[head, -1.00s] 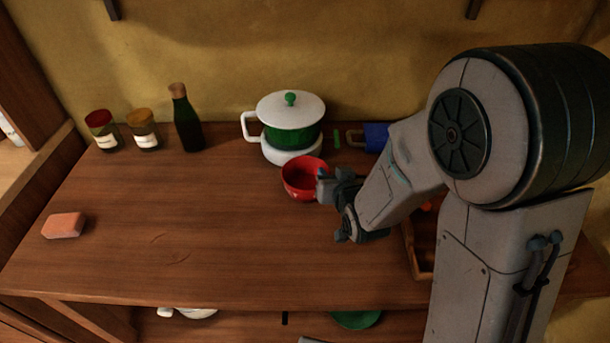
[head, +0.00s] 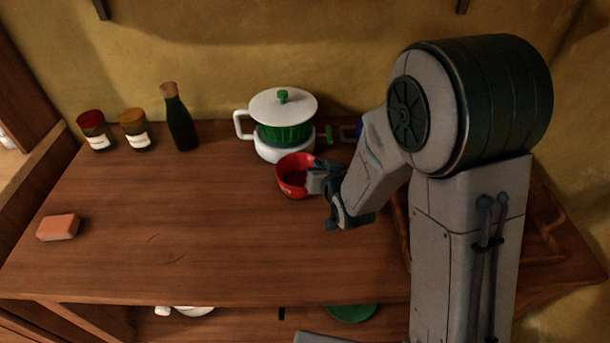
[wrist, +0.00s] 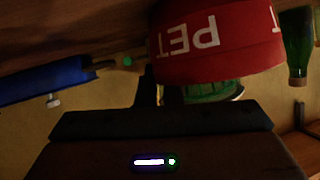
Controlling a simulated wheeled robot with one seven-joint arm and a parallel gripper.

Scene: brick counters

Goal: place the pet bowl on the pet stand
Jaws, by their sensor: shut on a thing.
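The red pet bowl (head: 289,181) is in the middle of the counter in the head view, just in front of a white-and-green pot. My gripper (head: 318,176) is shut on its right side. In the wrist view the bowl (wrist: 215,45) fills the top middle, its white "PET" lettering upside down, with my gripper's dark fingers (wrist: 158,92) against it. I cannot tell whether the bowl touches the counter. I cannot make out a pet stand for certain; a low wooden frame (head: 545,243) at the right is mostly hidden behind my arm.
The lidded pot (head: 284,133) stands close behind the bowl. A blue thing (wrist: 45,80) lies right of the pot, largely hidden in the head view. Two jars (head: 136,132) and a green bottle (head: 180,120) stand back left. A pink block (head: 58,228) lies left. The counter's left middle is clear.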

